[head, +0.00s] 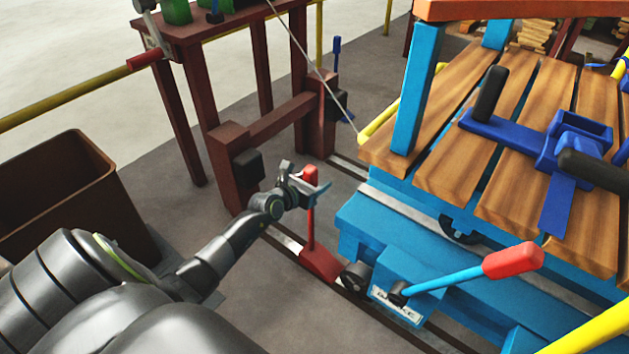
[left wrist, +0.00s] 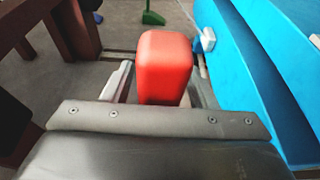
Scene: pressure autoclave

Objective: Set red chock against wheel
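The red chock (head: 319,262) sits on the floor rail, its wedge close to the dark wheel (head: 355,276) of the blue cart. I cannot tell whether the two touch. Its upright red handle (head: 310,215) rises from the wedge. My left gripper (head: 309,184) is at the top of this handle. In the left wrist view the red handle top (left wrist: 165,62) stands between the pale fingers, with a gap showing on its left, so the gripper looks open around it. The chock's wedge is hidden there. My right gripper is not in view.
The blue cart (head: 350,228) with a slatted wooden deck (head: 440,125) fills the right side. A red-tipped blue lever (head: 445,281) sticks out from it. A dark red frame (head: 235,170) stands behind my gripper. A brown bin (head: 70,200) is at the left.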

